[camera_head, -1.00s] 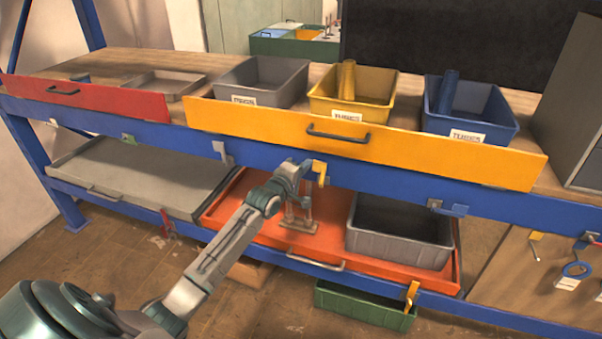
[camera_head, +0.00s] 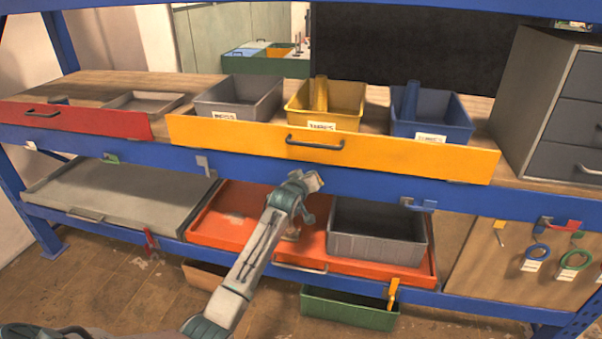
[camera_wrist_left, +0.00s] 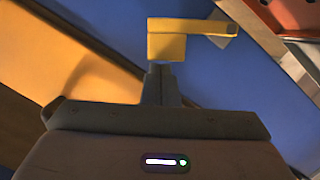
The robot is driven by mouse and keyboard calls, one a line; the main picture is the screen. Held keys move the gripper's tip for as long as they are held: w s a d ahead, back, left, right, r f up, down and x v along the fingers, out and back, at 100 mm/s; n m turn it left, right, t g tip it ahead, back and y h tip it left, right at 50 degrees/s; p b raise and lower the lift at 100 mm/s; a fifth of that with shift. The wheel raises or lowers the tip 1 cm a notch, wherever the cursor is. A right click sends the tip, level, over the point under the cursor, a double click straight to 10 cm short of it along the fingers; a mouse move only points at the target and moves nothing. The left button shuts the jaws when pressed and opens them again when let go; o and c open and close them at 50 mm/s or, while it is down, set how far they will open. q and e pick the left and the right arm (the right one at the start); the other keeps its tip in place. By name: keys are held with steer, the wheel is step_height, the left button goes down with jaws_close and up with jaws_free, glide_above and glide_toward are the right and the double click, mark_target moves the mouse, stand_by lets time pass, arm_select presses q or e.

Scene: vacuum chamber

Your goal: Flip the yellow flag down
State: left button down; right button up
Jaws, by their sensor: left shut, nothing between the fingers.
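The yellow flag (camera_wrist_left: 192,27) shows in the left wrist view as an L-shaped piece on the blue beam, with a square block at its left and an arm reaching right. My left gripper (camera_wrist_left: 161,75) is shut and empty. Its tips are right at the lower edge of the flag's block; I cannot tell whether they touch. In the head view my left gripper (camera_head: 314,182) is at the blue beam below the yellow drawer front and covers most or all of this flag. My right gripper is not in view.
Another yellow flag (camera_head: 393,292) is on the lower beam. Blue (camera_head: 418,204), grey (camera_head: 204,165) and green (camera_head: 110,159) flags are along the upper beam. A grey bin (camera_head: 376,246) stands in the orange tray (camera_head: 222,218) below. The yellow drawer front (camera_head: 400,158) is just above my gripper.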

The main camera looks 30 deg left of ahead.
arm_select(q)
steer(key=shift+w+d+f+m+g+y+b, duration=0.25)
steer(key=shift+d+f+m+y+b, duration=0.15)
steer(key=shift+d+f+m, duration=0.5)
steer(key=shift+w+d+f+m+g+y+b, duration=0.2)
steer(key=shift+d+f+m+y+b, duration=0.3)
steer(key=shift+d+m, duration=0.55)
steer(key=shift+f, duration=0.15)
steer(key=shift+w+r+p, duration=0.1)
steer(key=shift+r+p, duration=0.35)
steer(key=shift+r, duration=0.05)
steer(key=s+d+r, duration=0.1)
steer(key=s+r, duration=0.1)
steer(key=s, duration=0.3)
steer(key=s+d+r+b, duration=0.1)
steer(key=s+r, duration=0.2)
steer(key=s, duration=0.1)
steer(key=shift+s+d+r, duration=0.15)
steer(key=shift+s+r, duration=0.1)
steer(key=shift+s, duration=0.1)
